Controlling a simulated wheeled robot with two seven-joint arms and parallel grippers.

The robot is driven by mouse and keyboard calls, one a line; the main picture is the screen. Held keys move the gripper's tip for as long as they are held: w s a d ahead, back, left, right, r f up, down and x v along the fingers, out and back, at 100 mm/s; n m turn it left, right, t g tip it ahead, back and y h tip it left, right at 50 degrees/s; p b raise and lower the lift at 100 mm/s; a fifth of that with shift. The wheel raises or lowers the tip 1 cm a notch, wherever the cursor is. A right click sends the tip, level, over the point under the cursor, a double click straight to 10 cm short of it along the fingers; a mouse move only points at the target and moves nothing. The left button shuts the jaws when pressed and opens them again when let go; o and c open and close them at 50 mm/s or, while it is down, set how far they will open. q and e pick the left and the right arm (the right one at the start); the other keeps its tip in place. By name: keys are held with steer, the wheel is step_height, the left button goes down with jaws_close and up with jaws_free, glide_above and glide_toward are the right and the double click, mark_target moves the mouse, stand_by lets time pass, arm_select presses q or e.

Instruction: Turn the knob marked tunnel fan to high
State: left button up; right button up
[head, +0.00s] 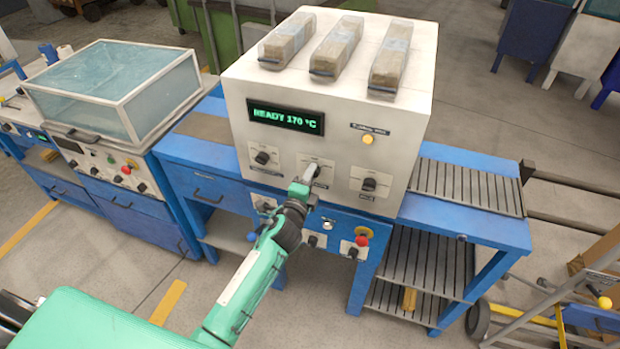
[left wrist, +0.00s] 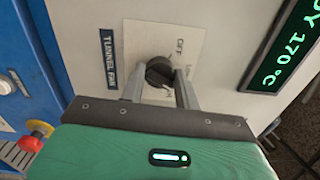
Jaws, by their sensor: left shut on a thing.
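The tunnel fan knob (left wrist: 158,71) is black and sits on a pale square plate, with a dark label reading TUNNEL FAN (left wrist: 108,59) beside it in the left wrist view. OFF shows on the plate; the other markings are partly covered. My left gripper (head: 308,176) is at the middle knob of the white machine's front in the head view. In the left wrist view my left gripper (left wrist: 160,90) has its fingers on either side of the knob, shut on it. The knob's exact pointer direction is hard to tell. My right gripper is not in view.
A lit display (head: 286,117) reads READY 170 °C above the knobs. Another knob (head: 262,158) is at left and one (head: 369,184) at right. A red button (head: 361,240) is below. Wrapped bundles (head: 337,46) lie on top of the machine. A slatted conveyor (head: 468,186) is at right.

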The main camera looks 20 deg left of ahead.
arm_select(q)
steer(key=shift+m, duration=3)
steer(key=o, duration=1)
steer(key=s+b, duration=0.1)
steer(key=s, duration=0.3)
steer(key=s+b, duration=0.1)
steer(key=s, duration=0.4)
steer(key=s+b, duration=0.1)
steer(key=s, duration=0.4)
steer(key=shift+a, duration=0.25)
